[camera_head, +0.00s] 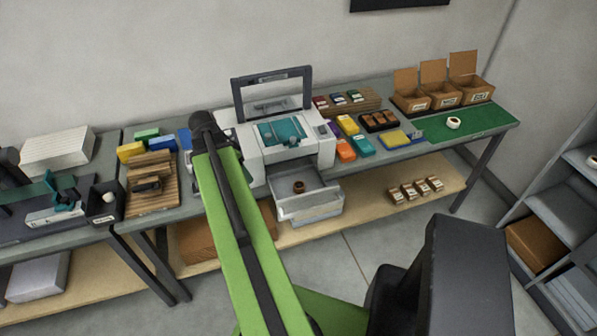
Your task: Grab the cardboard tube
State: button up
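A small brown ring-shaped piece (299,187) lies in the pulled-out drawer (327,203) at the front of the white printer (283,135). It looks like a short cardboard tube, but it is too small to tell for sure. My green arm link rises from the bottom to a dark joint left of the printer. I cannot make out my gripper's fingers in this view. Nothing is seen touching the brown piece.
The printer's lid stands raised. Coloured boxes (345,150) crowd the bench to its right, then a green mat (480,119) with a white roll (453,122) and open cardboard boxes (441,97). A wooden stand (152,187) is at left. A shelf unit (560,225) stands far right.

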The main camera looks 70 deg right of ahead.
jog(key=s+d+r+m+g+p, duration=0.1)
jog(key=s+d+r+m, duration=0.15)
jog(key=s+d, duration=0.2)
jog(key=s+d+r+m+p, duration=0.1)
jog(key=s+d+r+m, duration=0.15)
jog(key=s, duration=0.35)
jog(key=b, duration=1.2)
send_over(298, 185)
jog(key=w+a, duration=0.1)
jog(key=w, duration=0.1)
jog(key=shift+m, duration=0.3)
jog(key=f, duration=1.2)
jog(key=shift+w+f, duration=0.2)
jog(key=shift+f, duration=0.05)
jog(key=shift+s+r, duration=0.1)
jog(key=b+x, duration=0.4)
jog(key=x, duration=0.1)
jog(key=shift+s+a+f+b, duration=0.15)
jog(key=shift+s+f+b, duration=0.1)
jog(key=shift+b, duration=0.1)
jog(key=shift+r, duration=0.2)
grip_shut()
